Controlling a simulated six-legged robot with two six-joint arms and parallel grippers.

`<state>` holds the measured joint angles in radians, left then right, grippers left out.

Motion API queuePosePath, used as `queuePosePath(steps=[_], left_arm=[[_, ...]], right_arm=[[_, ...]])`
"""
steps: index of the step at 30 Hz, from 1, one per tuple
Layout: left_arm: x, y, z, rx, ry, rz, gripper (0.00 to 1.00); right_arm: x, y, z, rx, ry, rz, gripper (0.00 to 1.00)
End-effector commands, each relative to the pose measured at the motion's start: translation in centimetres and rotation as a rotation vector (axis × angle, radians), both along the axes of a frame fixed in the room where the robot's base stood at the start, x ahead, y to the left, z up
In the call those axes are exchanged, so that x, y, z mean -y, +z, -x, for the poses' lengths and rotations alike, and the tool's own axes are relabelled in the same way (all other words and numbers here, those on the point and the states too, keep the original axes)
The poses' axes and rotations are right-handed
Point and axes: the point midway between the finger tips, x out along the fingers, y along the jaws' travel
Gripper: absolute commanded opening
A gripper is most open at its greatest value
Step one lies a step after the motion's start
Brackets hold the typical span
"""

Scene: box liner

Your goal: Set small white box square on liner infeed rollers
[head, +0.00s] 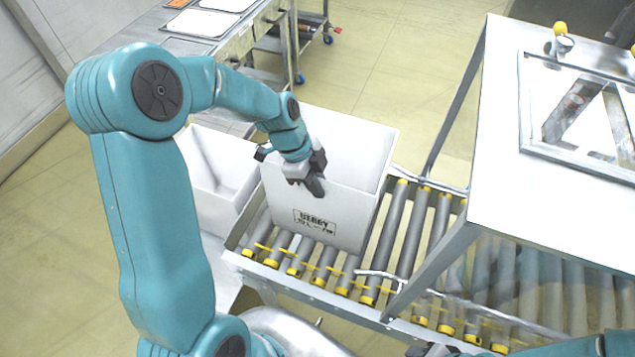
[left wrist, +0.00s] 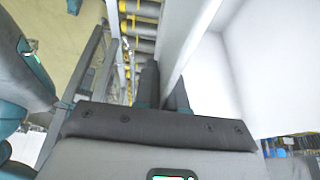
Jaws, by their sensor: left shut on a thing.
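A white open-topped box (head: 330,205) with black print on its front wall stands on the left end of the liner infeed rollers (head: 392,232). My left gripper (head: 314,184) is shut on the near wall of this box, reaching down from above its rim. In the left wrist view the box wall (left wrist: 195,35) runs between the two dark fingers (left wrist: 164,88), with the box's inside to the right and rollers (left wrist: 140,28) to the left. The box looks upright; I cannot tell exactly whether it is square to the rollers. A dark part of my right gripper (head: 430,349) shows at the bottom edge, mostly cut off.
Another white open box (head: 212,172) stands left of the held one. A bent metal guide rail (head: 385,276) crosses the rollers to the right of the box. The liner machine's white housing (head: 500,130) stands over the rollers at right. A metal table (head: 225,40) is behind.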

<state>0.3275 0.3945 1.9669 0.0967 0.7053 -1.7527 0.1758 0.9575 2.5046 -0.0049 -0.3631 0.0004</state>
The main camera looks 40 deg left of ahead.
Motion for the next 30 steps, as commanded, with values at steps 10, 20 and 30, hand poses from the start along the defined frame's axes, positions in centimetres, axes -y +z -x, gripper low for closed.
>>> queuePosePath(steps=[10, 20, 30], left_arm=[[0.0, -0.2, 0.0, 0.000, 0.000, 0.000, 0.33], [0.0, 0.0, 0.0, 0.000, 0.000, 0.000, 0.35], [-2.4, 5.6, 0.4, 0.008, 0.002, -0.002, 0.35]], right_arm=[[0.0, -0.4, 0.0, 0.000, 0.000, 0.000, 0.43], [0.0, -0.1, 0.0, 0.000, 0.000, 0.000, 0.43], [0.0, -0.9, 0.0, 0.000, 0.000, 0.000, 0.43]])
